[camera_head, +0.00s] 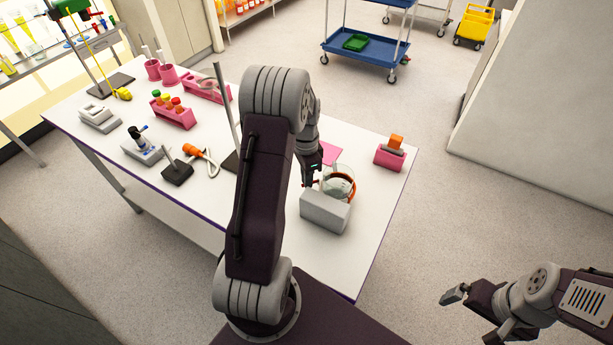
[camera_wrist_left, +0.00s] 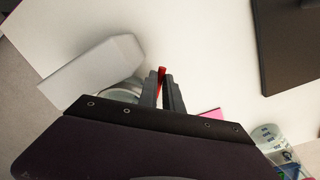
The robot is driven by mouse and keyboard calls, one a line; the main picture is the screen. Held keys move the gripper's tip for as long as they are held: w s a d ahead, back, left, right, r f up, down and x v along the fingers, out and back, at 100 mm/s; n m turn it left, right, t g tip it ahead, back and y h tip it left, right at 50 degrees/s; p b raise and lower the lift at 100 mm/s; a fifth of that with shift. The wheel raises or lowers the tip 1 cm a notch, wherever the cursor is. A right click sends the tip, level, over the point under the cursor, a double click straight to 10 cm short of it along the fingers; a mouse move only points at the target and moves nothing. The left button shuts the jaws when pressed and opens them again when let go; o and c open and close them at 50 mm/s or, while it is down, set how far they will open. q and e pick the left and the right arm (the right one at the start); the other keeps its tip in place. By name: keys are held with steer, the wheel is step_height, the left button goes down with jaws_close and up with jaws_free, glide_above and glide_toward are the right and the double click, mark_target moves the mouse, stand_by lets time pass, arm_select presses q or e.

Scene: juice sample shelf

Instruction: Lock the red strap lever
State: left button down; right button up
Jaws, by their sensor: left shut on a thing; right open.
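The red strap lever (camera_wrist_left: 162,72) shows in the left wrist view as a thin red piece between the fingers of my left gripper (camera_wrist_left: 167,80), which is shut on it. In the head view my left gripper (camera_head: 311,180) points down beside a round glass vessel (camera_head: 341,180) with an orange-red band. A light grey block (camera_head: 325,211) stands in front of the vessel and hides its lower part. The strap itself is mostly hidden, so I cannot tell the lever's exact angle. My right gripper (camera_head: 454,295) is open and empty, off the table to the right.
A pink sheet (camera_head: 331,153) lies behind the vessel. A pink holder (camera_head: 389,157) with an orange-topped item stands to the right. A stand with a dark base (camera_wrist_left: 292,42) is near my left gripper. Racks and instruments fill the table's left. The front right tabletop is clear.

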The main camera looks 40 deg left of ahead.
arm_select(q)
steer(key=n, duration=0.2)
steer(key=d+n+p, duration=0.1)
steer(key=n, duration=0.1)
steer(key=shift+s+d+r, duration=0.1)
steer(key=shift+s, duration=0.15)
steer(key=shift+d+n+p, duration=0.2)
steer(key=shift+n, duration=0.45)
steer(key=shift+d+n+p, duration=0.15)
steer(key=shift+d+n, duration=0.05)
steer(key=shift+n, duration=0.45)
steer(key=c, duration=1.7)
jaws_free()
steer(key=shift+o, duration=0.9)
steer(key=shift+s+a, duration=0.1)
steer(key=shift+f, duration=0.2)
